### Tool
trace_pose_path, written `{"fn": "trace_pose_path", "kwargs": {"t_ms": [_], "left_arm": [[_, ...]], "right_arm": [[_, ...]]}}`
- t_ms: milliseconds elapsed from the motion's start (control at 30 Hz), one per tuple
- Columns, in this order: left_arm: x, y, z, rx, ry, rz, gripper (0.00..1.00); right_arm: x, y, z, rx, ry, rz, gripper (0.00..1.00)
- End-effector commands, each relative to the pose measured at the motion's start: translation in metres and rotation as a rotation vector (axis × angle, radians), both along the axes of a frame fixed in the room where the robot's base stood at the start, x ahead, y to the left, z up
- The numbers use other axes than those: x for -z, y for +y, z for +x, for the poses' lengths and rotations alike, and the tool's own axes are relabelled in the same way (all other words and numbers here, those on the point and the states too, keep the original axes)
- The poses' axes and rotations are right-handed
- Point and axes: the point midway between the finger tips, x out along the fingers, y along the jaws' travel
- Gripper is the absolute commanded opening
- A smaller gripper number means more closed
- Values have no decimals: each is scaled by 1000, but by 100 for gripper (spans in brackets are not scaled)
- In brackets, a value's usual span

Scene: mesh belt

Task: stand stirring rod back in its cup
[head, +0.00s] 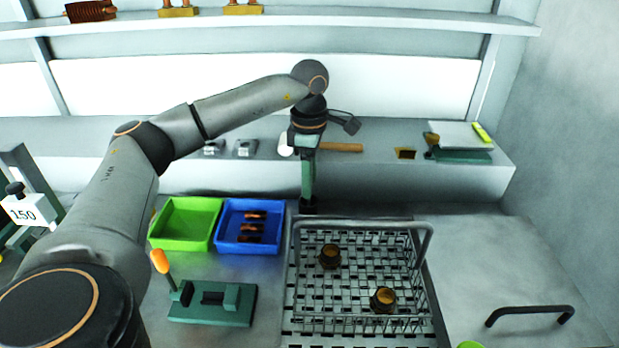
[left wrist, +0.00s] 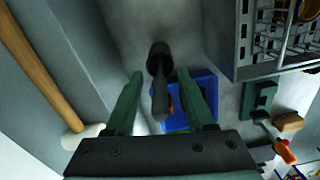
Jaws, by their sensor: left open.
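My left gripper (head: 308,196) points down at the back of the work surface. In the left wrist view its two green fingers (left wrist: 168,78) are apart. A dark stirring rod (left wrist: 160,98) shows between them, touching neither finger as far as I can see. The rod's far end meets a small dark cup (left wrist: 158,56), and it appears to stand in it. The cup (head: 308,207) also shows in the head view just below the fingertips, behind the wire basket; there the rod is hidden by the gripper. My right gripper is out of view.
A blue bin (head: 222,245) with copper-coloured pieces and a green bin (head: 160,243) stand left of the cup. A wire basket (head: 428,240) holding two brown pieces is in front. A mallet (head: 342,147) lies on the ledge behind. The metal surface (head: 490,250) at right is mostly clear.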

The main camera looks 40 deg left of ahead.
Motion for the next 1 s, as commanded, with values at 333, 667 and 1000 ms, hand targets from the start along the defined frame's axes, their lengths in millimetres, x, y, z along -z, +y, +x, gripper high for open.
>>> {"fn": "trace_pose_path", "kwargs": {"t_ms": [333,667,1000], "left_arm": [[-10,0,1,0,-2,0,54],[-79,-1,1,2,-5,-1,54],[-125,0,0,0,-1,1,54]], "right_arm": [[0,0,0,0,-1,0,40],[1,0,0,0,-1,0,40],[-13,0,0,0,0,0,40]]}}
